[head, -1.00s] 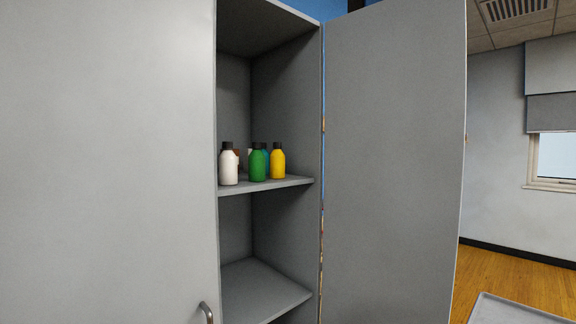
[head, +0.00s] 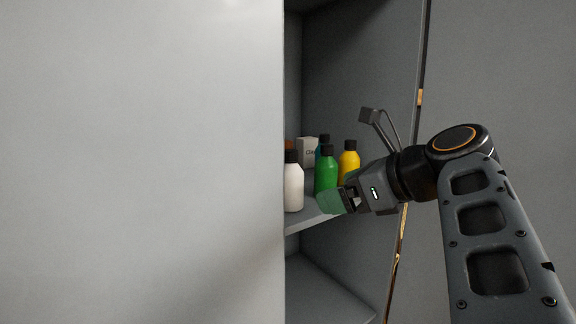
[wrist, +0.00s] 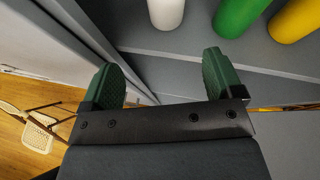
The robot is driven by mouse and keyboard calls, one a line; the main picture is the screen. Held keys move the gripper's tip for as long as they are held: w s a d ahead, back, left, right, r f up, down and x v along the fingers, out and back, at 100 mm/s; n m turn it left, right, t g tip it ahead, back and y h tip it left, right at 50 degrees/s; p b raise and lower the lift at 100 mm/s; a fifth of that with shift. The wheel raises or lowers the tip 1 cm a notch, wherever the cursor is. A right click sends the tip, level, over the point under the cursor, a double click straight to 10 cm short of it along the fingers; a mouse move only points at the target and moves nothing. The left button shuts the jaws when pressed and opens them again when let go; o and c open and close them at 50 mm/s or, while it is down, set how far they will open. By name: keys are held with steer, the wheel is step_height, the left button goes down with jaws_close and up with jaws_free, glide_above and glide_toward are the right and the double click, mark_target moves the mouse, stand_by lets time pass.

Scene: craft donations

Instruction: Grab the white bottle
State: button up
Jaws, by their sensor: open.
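The white bottle (head: 293,188) with a black cap stands upright on the cabinet shelf, close to the edge of the near door. Its lower part shows at the top of the wrist view (wrist: 166,12). My gripper (head: 338,201) is at the front edge of the shelf, to the right of the white bottle and in front of the green bottle. In the wrist view its green fingers (wrist: 164,82) are spread with nothing between them, and the white bottle is ahead of the gap, apart from both fingers.
A small pale box (head: 307,152) is behind. The grey door (head: 140,160) closes off the left; the open door (head: 500,90) is at right.

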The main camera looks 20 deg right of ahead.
mark_target(301, 180)
steer(key=shift+m+t, duration=0.3)
steer(key=shift+m, duration=0.4)
steer(key=w+a, duration=0.1)
steer(key=w, duration=0.1)
steer(key=w+a+p, duration=0.1)
steer(key=w, duration=0.1)
steer(key=w+a, duration=0.1)
steer(key=w, duration=0.1)
steer(key=shift+w+a+r, duration=0.1)
steer(key=shift+r, duration=0.1)
steer(key=shift+p+x, duration=1.2)
steer(key=shift+x, duration=1.55)
steer(key=shift+w+a+f, duration=0.1)
steer(key=shift+w, duration=0.35)
steer(key=shift+c, duration=0.3)
steer(key=c, duration=1.1)
